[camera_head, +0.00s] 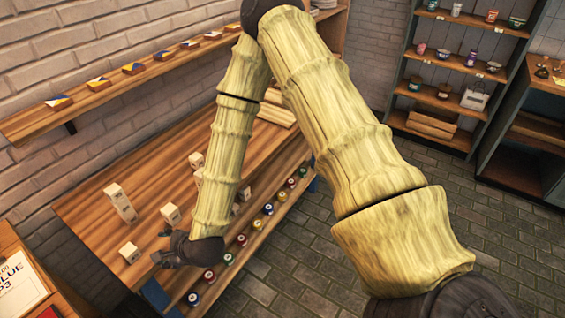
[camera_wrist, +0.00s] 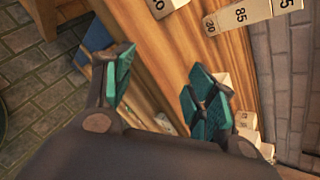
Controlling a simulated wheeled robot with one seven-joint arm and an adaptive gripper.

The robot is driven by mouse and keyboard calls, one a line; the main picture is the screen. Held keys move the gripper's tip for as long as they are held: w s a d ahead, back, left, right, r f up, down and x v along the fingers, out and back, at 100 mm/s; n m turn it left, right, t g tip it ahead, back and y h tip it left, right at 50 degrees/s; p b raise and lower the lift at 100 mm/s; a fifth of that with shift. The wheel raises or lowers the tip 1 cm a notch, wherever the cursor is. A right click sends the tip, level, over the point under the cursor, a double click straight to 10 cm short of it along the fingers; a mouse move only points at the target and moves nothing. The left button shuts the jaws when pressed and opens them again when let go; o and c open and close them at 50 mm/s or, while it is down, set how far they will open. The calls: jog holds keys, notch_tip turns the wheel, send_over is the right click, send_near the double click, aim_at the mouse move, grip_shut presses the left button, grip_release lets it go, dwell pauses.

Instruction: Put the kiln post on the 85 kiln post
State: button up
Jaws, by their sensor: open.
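The 85 kiln post (camera_wrist: 243,14) is a long cream block marked 85 at the top of the wrist view. In the head view my gripper (camera_head: 162,254) is at the bench's near side, between a short post (camera_head: 129,252) and another post (camera_head: 171,216). A taller post (camera_head: 121,204) stands farther back. Labels in the head view are too small to read.
More posts (camera_head: 196,160) stand farther along the wooden bench (camera_head: 95,212), some partly behind my arm. Small colored jars (camera_head: 229,259) line the lower shelf. A wall shelf (camera_head: 115,85) with painted tiles runs above. Bare bench lies around the near posts.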

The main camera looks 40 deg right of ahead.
jog(key=s+d+f+n+g+h, duration=0.1)
jog(key=s+d+f+n+g, duration=0.45)
jog(key=s+f+n, duration=0.7)
jog(key=s+d+f+n+g+h, duration=0.1)
jog(key=s+d+f+n, duration=0.2)
jog(key=s, duration=0.6)
jog(key=s+d+f+n+g+h, duration=0.1)
jog(key=s+d+f+n+g, duration=0.1)
jog(key=s+d+n, duration=0.5)
jog(key=s+d+f, duration=0.1)
jog(key=s, duration=0.2)
jog(key=shift+d+h, duration=0.25)
jog(key=shift+h, duration=0.15)
